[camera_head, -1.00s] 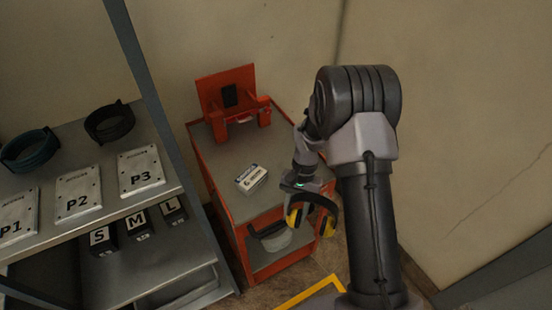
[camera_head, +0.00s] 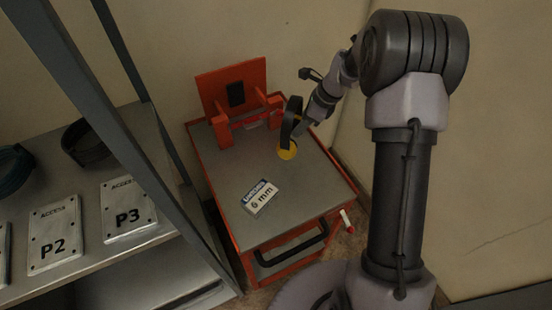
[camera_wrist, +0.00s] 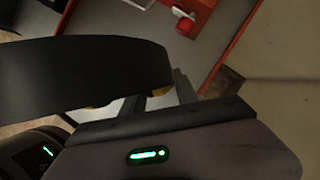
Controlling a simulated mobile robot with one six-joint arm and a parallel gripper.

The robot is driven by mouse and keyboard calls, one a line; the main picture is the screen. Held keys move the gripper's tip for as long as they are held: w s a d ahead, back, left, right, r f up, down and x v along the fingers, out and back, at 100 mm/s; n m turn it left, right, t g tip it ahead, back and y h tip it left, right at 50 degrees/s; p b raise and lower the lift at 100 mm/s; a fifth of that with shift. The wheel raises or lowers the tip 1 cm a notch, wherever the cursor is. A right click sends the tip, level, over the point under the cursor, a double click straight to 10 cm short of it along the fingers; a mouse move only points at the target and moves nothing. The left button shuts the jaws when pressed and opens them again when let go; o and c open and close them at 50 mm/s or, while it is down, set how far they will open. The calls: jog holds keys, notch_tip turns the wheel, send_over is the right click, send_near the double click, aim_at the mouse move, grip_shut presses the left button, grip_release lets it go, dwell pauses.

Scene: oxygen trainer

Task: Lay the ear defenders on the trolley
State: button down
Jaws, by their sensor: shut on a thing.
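The ear defenders show in the head view as a black headband (camera_head: 289,122) with a yellow cup (camera_head: 287,152) below it. My gripper (camera_head: 299,127) is shut on the headband and holds the ear defenders upright over the trolley top (camera_head: 225,168), toward its right back part. I cannot tell whether the cup touches the top. In the wrist view the dark headband (camera_wrist: 80,75) fills the left and hides most of the jaws; small bits of yellow show under it.
A white box marked 6 mm (camera_head: 260,197) lies on the trolley's front part. An orange stand (camera_head: 232,92) rises at its back. A grey shelf (camera_head: 130,240) with marked plates stands at left. The trolley's left and middle top is clear.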

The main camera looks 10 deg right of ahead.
jog(key=f+b, duration=0.1)
jog(key=f, duration=0.2)
jog(key=f+b, duration=0.1)
jog(key=f, duration=0.2)
jog(key=f+b, duration=0.1)
jog(key=f, duration=0.2)
jog(key=shift+s+d+f+b, duration=0.1)
jog(key=shift+s+d+b, duration=0.05)
jog(key=shift+s+b, duration=0.25)
jog(key=c, duration=0.9)
grip_release()
